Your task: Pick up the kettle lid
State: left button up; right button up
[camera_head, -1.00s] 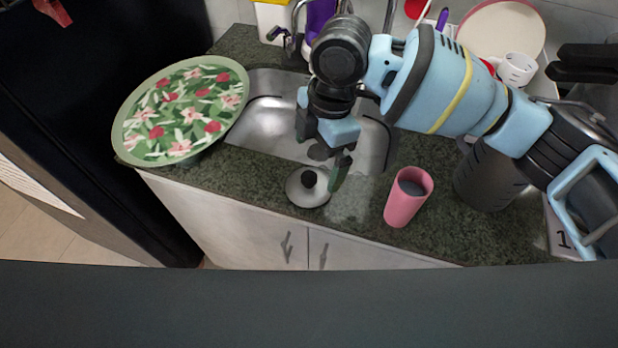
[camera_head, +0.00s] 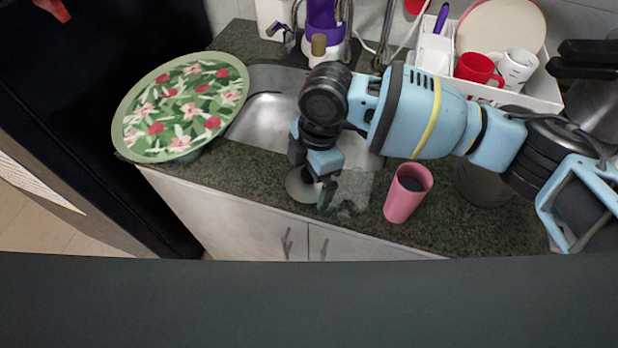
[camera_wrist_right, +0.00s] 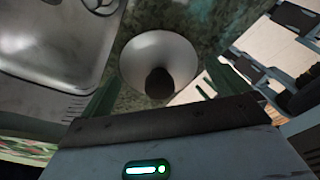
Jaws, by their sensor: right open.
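The kettle lid (camera_head: 297,187) is a round silver disc lying on the dark green counter, just in front of the sink. In the head view my right gripper (camera_head: 318,190) covers much of it and hides its knob. In the right wrist view the lid (camera_wrist_right: 150,52) lies below the gripper, with its black knob (camera_wrist_right: 158,84) between the two green fingers of the open right gripper (camera_wrist_right: 162,90). I cannot tell whether the fingers touch the knob. My left gripper is not in view.
A pink cup (camera_head: 408,193) stands to the right of the lid, with a dark canister (camera_head: 484,184) beyond it. A flowered round tray (camera_head: 182,108) lies left of the sink (camera_head: 262,122). A white rack (camera_head: 543,98) with mugs stands at the back right.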

aim_at(308, 174)
jog(key=c, duration=0.8)
jog(key=shift+c, duration=0.2)
jog(key=shift+r, duration=0.2)
jog(key=shift+r, duration=0.65)
jog(key=shift+s+d+r, duration=0.1)
jog(key=shift+s+r, duration=0.15)
jog(key=shift+r, duration=0.75)
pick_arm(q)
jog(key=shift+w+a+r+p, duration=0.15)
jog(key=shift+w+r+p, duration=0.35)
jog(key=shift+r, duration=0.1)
pick_arm(e)
jog(key=s+d, duration=0.3)
jog(key=s, duration=0.4)
jog(key=s+d+r, duration=0.1)
jog(key=s+d, duration=0.3)
jog(key=s, duration=0.3)
jog(key=shift+r, duration=0.2)
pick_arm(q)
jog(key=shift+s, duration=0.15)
